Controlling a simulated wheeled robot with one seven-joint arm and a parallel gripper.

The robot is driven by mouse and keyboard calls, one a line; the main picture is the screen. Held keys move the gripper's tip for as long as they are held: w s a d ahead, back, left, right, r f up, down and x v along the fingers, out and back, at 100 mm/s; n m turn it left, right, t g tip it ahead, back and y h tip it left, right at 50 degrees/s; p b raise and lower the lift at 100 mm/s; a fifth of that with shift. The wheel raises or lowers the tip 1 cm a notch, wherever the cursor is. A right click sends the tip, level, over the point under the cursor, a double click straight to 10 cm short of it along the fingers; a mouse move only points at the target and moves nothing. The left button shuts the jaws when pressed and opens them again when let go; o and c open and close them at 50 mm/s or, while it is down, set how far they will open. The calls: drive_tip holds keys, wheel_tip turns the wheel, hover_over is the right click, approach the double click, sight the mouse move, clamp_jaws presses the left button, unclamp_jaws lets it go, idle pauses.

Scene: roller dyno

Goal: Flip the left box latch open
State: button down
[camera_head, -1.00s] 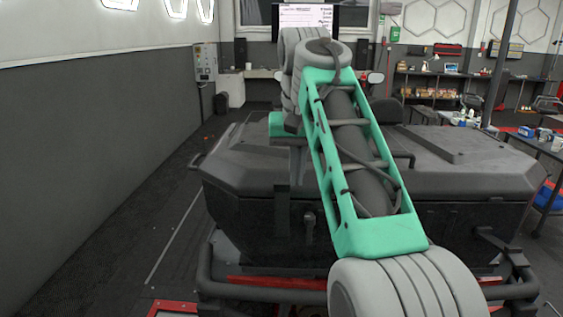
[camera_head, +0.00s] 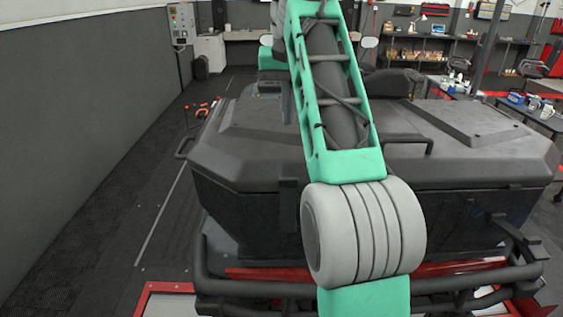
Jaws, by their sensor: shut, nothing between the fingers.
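The box is a large dark grey case (camera_head: 235,150) with a sloped lid, on a tubular frame. The left latch (camera_head: 288,195) is a dark upright piece on its front face, just left of my arm's grey joint. It is dark on dark, so I cannot tell whether it is flipped. My arm hides part of the box front.
A black handle (camera_head: 408,141) stands up on the lid right of my arm. A tubular bumper (camera_head: 245,287) runs below the box. The floor at left is clear beside the grey wall (camera_head: 80,120). A workbench (camera_head: 540,115) stands at right.

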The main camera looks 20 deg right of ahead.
drive_tip(key=f, duration=0.3)
drive_tip(key=w+f+b, duration=0.1)
drive_tip(key=f, duration=0.2)
drive_tip(key=f+b, duration=0.1)
drive_tip(key=f, duration=0.2)
drive_tip(key=shift+w+f, duration=0.4)
drive_tip(key=s, duration=0.1)
drive_tip(key=s+f, duration=0.1)
drive_tip(key=s+a, duration=0.1)
drive_tip(key=shift+f+b, duration=0.2)
drive_tip(key=shift+b, duration=0.15)
drive_tip(key=shift+s+f, duration=0.1)
drive_tip(key=shift+s, duration=0.25)
drive_tip(key=shift+d+f, duration=0.1)
drive_tip(key=shift+d, duration=0.15)
drive_tip(key=shift+a, duration=0.15)
